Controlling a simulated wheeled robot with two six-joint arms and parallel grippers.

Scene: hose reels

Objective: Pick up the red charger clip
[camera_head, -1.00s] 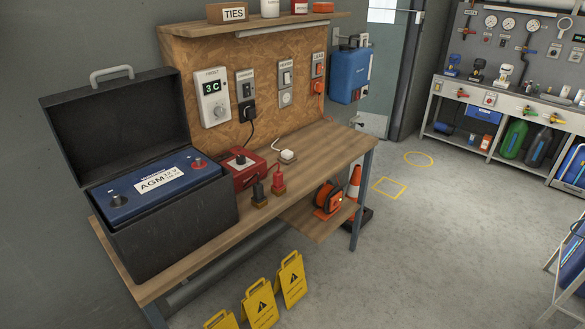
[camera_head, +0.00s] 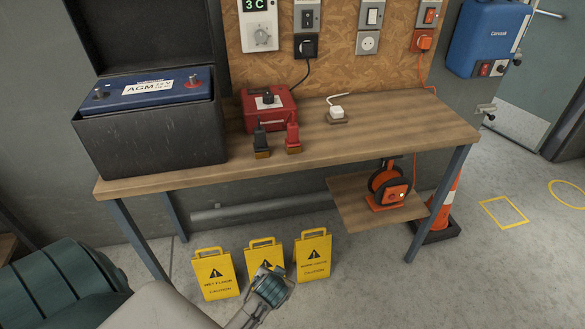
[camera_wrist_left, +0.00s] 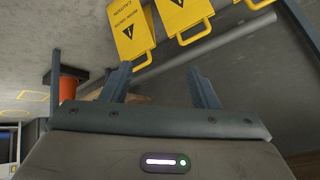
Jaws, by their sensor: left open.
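The red charger clip (camera_head: 292,135) stands upright in a small wooden holder near the front edge of the workbench (camera_head: 400,135). A similar black clip (camera_head: 261,141) stands just left of it. The red charger box (camera_head: 268,108) is right behind both clips. My left arm comes in at the bottom left, below the bench, and its end is near the yellow signs. In the left wrist view my left gripper (camera_wrist_left: 160,82) is open, with nothing between its fingers. It is well away from the red clip, which that wrist view does not show. My right gripper is not in view.
The open battery box (camera_head: 150,140) holds a blue battery (camera_head: 150,88) at the bench's left. Yellow caution signs (camera_head: 314,257) stand on the floor below. A white plug (camera_head: 337,113) lies right of the charger. An orange reel (camera_head: 389,185) sits on the lower shelf.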

